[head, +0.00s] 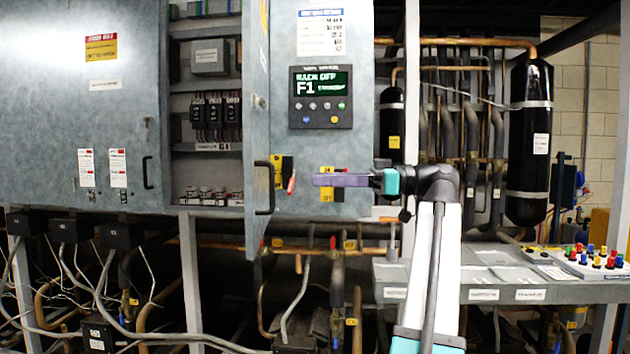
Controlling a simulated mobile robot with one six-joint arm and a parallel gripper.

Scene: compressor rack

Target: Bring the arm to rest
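My gripper (322,180) is in the head view, pointing left in front of the grey cabinet panel. It shows side-on as a purple-grey bar, so I cannot tell whether its fingers are open or shut. No held thing shows at its tip. My arm (440,240) rises from the bottom, white with a black joint and a teal wrist part, and bends left at the top. Behind the gripper is a yellow plate (326,195), partly hidden by it. Left of the tip, a yellow plate with a red-tipped lever (290,183) is on the panel.
A control display (321,97) is above the gripper. An open cabinet door with a black handle (265,188) stands left of it. A grey shelf (500,294) with a box of coloured knobs (590,262) is at right. Pipes and black cylinders (529,140) stand behind.

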